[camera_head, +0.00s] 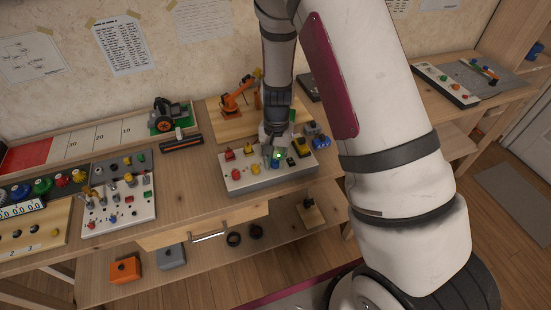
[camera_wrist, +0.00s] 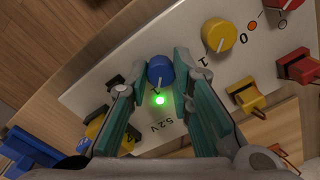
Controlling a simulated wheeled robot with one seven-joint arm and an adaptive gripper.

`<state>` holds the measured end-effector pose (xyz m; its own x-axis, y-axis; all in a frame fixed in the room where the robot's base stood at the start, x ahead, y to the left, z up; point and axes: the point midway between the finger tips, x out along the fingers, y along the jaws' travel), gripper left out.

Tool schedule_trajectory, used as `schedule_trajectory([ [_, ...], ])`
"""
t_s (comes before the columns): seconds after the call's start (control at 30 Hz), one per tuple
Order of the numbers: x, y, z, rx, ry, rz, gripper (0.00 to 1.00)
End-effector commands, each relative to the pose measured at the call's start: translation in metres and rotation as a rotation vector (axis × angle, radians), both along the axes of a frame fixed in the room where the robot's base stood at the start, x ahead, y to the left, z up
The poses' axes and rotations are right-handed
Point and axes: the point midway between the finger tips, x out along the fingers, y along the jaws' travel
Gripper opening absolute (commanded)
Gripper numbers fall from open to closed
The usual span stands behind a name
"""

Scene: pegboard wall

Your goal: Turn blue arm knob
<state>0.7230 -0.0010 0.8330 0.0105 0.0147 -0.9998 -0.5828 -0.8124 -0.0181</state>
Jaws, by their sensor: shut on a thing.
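The blue knob (camera_wrist: 160,69) is on a white control panel (camera_wrist: 125,62) and sits between my gripper's two teal fingers, with the fingertips at its sides. My gripper (camera_wrist: 160,75) is shut on the blue knob from above. In the camera_head view my gripper (camera_head: 274,155) is down at the middle of the panel (camera_head: 250,184), and I cannot make out the knob clearly there.
A yellow knob (camera_wrist: 218,35) and a red knob (camera_wrist: 285,3) share the panel. An orange toy arm (camera_head: 238,95) stands behind the panel. A panel of switches (camera_head: 117,205) lies to the left.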

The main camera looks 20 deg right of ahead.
Motion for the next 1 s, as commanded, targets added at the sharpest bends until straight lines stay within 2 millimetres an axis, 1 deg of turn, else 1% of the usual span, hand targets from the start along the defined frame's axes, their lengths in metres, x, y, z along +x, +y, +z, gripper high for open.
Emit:
schedule_trajectory([
  [0.53,-0.0006,0.0012,-0.0005,0.001,0.002,-0.021,0.00],
  [0.57,-0.0006,0.0013,-0.0005,0.001,0.002,-0.020,0.27],
  [0.6,-0.0006,0.0013,-0.0005,0.001,0.002,-0.020,0.36],
  [0.63,-0.0005,0.0012,-0.0005,0.001,0.002,-0.020,0.41],
  [0.9,-0.0001,0.0004,0.0001,0.000,0.000,-0.020,0.41],
  [1.0,0.0004,0.0004,0.0039,0.000,-0.001,-0.020,0.41],
])
